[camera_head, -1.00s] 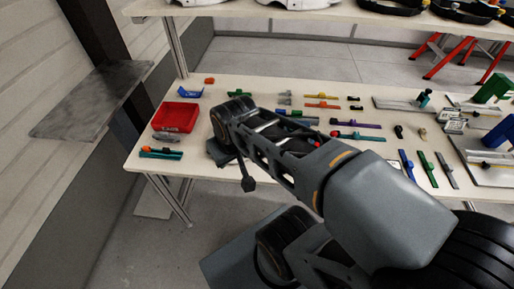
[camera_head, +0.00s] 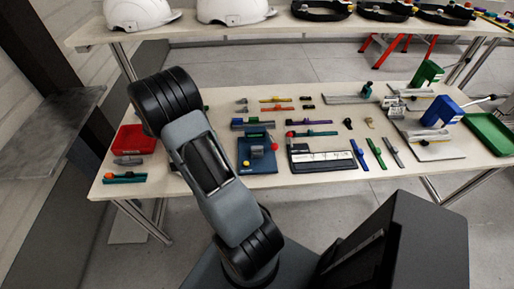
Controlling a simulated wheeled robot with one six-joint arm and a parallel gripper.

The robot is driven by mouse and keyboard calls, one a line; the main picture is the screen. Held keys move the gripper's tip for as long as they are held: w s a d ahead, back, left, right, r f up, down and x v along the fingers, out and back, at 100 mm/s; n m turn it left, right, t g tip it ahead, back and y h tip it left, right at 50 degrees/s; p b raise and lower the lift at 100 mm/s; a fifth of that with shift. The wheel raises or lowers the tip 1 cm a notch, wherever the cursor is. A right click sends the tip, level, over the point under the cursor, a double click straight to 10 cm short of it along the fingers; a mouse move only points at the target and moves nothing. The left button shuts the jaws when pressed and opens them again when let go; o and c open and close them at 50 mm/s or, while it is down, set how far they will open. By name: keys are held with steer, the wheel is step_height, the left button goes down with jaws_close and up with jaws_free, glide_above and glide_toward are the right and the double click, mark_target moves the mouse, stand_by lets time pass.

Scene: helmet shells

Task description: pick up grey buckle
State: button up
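Two small grey pieces (camera_head: 242,105) lie close together toward the back middle of the table, left of the yellow and orange strips. They look like small buckles, but are too small to tell for sure. Another grey piece (camera_head: 128,160) lies at the left, just in front of the red bin, and its kind is also unclear. My arm rises in front of the table's left part, and its dark joint covers the area right of the red bin. My gripper does not show in this view.
The red bin (camera_head: 136,139) stands on the table's left end. A blue board with a device (camera_head: 256,151) and a black-and-white panel (camera_head: 322,160) lie mid-table. Several colored strips surround them. A shelf (camera_head: 300,26) with white helmets (camera_head: 143,12) runs above the back.

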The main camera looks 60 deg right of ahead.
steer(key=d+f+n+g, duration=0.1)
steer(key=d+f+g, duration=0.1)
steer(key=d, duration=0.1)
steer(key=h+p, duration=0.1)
steer(key=p, duration=0.1)
glide_toward(252, 148)
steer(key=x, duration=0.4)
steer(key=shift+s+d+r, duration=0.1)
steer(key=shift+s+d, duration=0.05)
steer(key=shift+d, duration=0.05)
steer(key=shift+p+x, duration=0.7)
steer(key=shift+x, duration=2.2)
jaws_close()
